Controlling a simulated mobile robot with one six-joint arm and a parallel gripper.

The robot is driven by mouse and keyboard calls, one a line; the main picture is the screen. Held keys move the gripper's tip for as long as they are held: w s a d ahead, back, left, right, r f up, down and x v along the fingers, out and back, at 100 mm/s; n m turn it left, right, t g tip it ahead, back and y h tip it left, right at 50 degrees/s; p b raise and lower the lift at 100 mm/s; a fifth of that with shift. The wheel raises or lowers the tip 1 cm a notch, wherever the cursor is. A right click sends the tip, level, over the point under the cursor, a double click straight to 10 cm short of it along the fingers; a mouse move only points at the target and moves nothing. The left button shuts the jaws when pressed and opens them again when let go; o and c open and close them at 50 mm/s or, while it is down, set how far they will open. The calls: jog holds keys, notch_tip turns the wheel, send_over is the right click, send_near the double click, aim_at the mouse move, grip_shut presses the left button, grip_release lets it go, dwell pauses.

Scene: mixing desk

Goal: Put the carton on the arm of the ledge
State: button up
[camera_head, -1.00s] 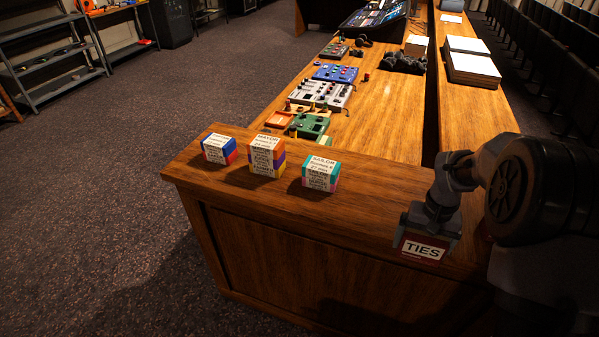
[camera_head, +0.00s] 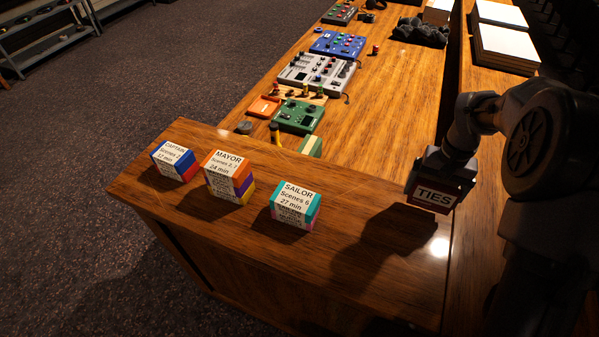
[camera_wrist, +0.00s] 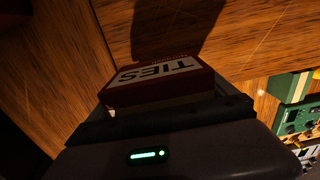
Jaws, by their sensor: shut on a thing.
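The carton (camera_head: 434,193) is a dark red box with a white label reading TIES. My gripper (camera_head: 441,168) is shut on it and holds it from above, over the right part of the ledge (camera_head: 350,260). In the wrist view the carton (camera_wrist: 158,82) sits at the jaws of my gripper (camera_wrist: 160,112), and its label shows. A dark shadow lies on the wood below, and the carton looks raised clear of the surface. The fingers are mostly hidden.
Three labelled block stacks stand on the ledge: CAPTAIN (camera_head: 174,161), MAYOR (camera_head: 229,176) and SAILOR (camera_head: 294,206). Behind are a green device (camera_head: 299,117), a grey mixer (camera_head: 315,73) and a blue one (camera_head: 338,45). Bare wood lies between SAILOR and my gripper.

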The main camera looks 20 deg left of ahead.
jog(key=shift+r, duration=0.1)
jog(key=b, duration=0.4)
send_over(370, 236)
jog(key=shift+w+d+f, duration=0.25)
jog(key=shift+d+f, duration=0.1)
jog(key=shift+f, duration=0.3)
jog(key=f, duration=0.1)
jog(key=f+b, duration=0.1)
jog(key=f, duration=0.1)
jog(key=shift+s+a+f+b, duration=0.3)
jog(key=shift+a+f+b, duration=0.05)
jog(key=shift+f, duration=0.05)
jog(key=shift+w+r, duration=0.1)
jog(key=o, duration=1.1)
jog(key=shift+c, duration=0.2)
jog(key=shift+o, duration=0.3)
